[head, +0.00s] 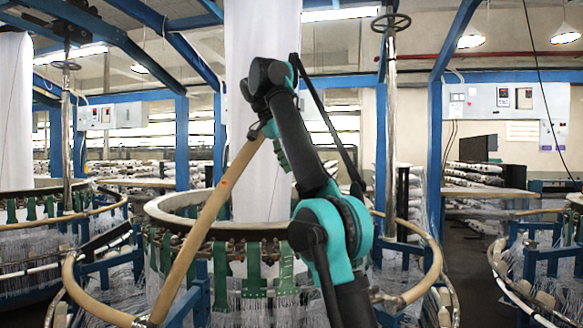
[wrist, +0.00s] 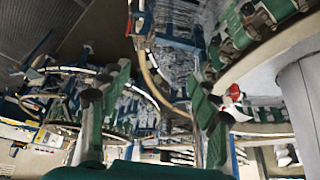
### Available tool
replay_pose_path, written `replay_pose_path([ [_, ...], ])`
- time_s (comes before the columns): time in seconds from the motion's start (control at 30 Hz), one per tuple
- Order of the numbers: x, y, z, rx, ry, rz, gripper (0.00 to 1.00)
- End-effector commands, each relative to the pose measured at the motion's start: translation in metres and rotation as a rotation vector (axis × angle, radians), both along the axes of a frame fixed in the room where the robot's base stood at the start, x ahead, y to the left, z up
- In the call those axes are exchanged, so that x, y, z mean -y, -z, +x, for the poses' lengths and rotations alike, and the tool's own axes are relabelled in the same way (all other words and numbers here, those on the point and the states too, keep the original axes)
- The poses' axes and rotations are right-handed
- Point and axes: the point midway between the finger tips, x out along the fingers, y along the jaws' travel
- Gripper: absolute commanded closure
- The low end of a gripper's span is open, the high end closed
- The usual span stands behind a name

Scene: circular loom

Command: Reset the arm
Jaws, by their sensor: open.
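My gripper (wrist: 158,82) shows in the wrist view as two green and dark fingers standing wide apart. No object is held between them; the loom hall shows through the gap. In the head view my teal and black arm rises from the bottom centre, bends high up in front of the white fabric column (head: 262,60), and crosses in front of the circular loom (head: 250,262).
A tan bar (head: 212,210) slants up beside my arm. Blue posts (head: 435,150) and a metal pole with a handwheel (head: 391,120) stand to the right. More looms stand left (head: 45,232) and right (head: 545,260). A small red and white object (wrist: 235,92) appears beside the right finger.

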Motion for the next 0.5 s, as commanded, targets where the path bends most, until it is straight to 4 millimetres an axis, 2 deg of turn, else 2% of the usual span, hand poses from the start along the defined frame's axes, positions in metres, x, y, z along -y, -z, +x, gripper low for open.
replay_pose_path([
  [0.5,0.0004,0.0038,0.0031,-0.006,-0.01,0.003,0.39],
])
